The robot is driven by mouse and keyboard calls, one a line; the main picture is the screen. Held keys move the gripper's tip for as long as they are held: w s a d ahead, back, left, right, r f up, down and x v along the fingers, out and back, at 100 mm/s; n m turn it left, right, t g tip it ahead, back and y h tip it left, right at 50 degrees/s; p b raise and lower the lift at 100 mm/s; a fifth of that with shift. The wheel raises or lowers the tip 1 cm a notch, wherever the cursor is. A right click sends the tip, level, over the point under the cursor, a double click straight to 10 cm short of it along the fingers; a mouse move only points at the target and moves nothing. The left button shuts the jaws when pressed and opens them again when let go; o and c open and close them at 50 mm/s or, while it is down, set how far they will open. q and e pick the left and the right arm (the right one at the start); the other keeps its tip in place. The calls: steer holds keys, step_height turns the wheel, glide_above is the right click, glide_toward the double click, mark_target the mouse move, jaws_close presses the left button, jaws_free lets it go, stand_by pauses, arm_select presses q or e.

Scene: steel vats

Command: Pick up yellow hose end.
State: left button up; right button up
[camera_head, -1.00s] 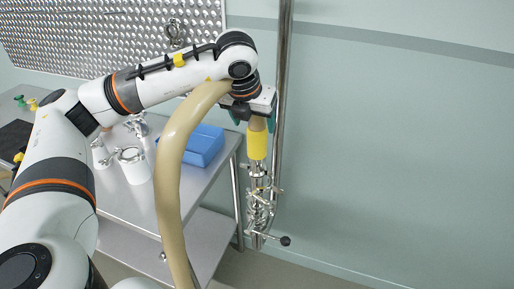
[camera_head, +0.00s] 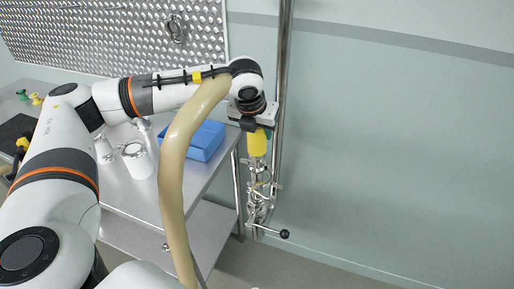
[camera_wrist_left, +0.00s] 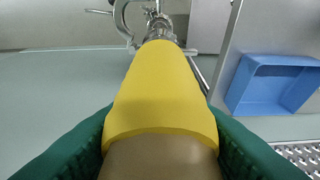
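The yellow hose end (camera_head: 257,143) sits upright on top of a steel valve fitting (camera_head: 260,195) beside a vertical pipe. It also fills the middle of the left wrist view (camera_wrist_left: 160,95), with the beige hose below it. My left gripper (camera_head: 258,128) is at the top of the yellow part. In the left wrist view its green fingers (camera_wrist_left: 160,145) press against both sides of the hose end, with no gap visible. The lower edge of the yellow part meets the steel fitting. My right gripper is not in view.
A thick beige hose (camera_head: 172,170) loops down in front of a steel table (camera_head: 125,190). On the table are a blue bin (camera_head: 205,142) and a white container (camera_head: 137,160). A vertical steel pipe (camera_head: 283,70) stands close behind my gripper. The right side is open floor and wall.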

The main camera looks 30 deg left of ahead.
arm_select(q)
jaws_close()
